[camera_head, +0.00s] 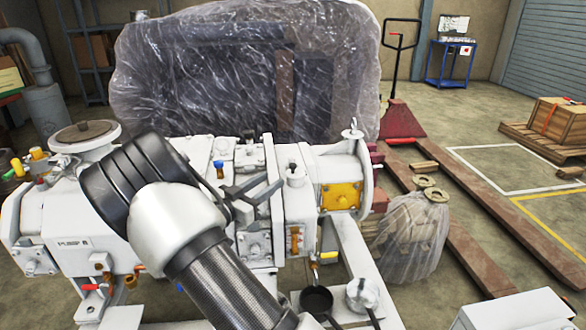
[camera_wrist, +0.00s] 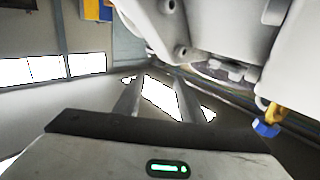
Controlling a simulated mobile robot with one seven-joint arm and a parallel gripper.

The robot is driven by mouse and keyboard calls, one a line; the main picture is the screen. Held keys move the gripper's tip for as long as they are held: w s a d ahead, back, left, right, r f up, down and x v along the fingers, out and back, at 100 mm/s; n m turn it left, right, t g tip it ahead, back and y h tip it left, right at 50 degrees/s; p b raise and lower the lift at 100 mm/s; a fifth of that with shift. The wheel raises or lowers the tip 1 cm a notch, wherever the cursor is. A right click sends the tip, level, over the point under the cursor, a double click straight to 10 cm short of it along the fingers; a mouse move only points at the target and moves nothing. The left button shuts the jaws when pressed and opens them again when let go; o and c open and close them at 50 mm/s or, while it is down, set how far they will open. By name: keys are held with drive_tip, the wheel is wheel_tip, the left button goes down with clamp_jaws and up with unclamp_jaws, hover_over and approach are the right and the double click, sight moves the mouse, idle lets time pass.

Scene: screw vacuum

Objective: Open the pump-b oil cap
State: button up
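The white pump (camera_head: 75,262) fills the lower left and middle of the head view, with a label that seems to read PUMP B. A small grey knob-topped fitting (camera_head: 294,172) stands on its top, right of my gripper; I cannot tell for sure whether it is the oil cap. My gripper (camera_head: 262,188) is over the middle of the pump top. In the wrist view my two fingers (camera_wrist: 158,84) are apart, with nothing between them. My arm hides part of the pump's middle. A blue-handled yellow valve (camera_wrist: 267,125) shows at the right in the wrist view.
A plastic-wrapped bulk (camera_head: 240,65) stands close behind the pump. A round-lidded port (camera_head: 85,133) rises at the pump's left. A red pallet jack (camera_head: 400,118) and a bagged load (camera_head: 412,238) are to the right.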

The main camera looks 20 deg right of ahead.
sight(291, 166)
drive_tip(key=b+x, duration=0.2)
drive_tip(key=x, duration=1)
clamp_jaws()
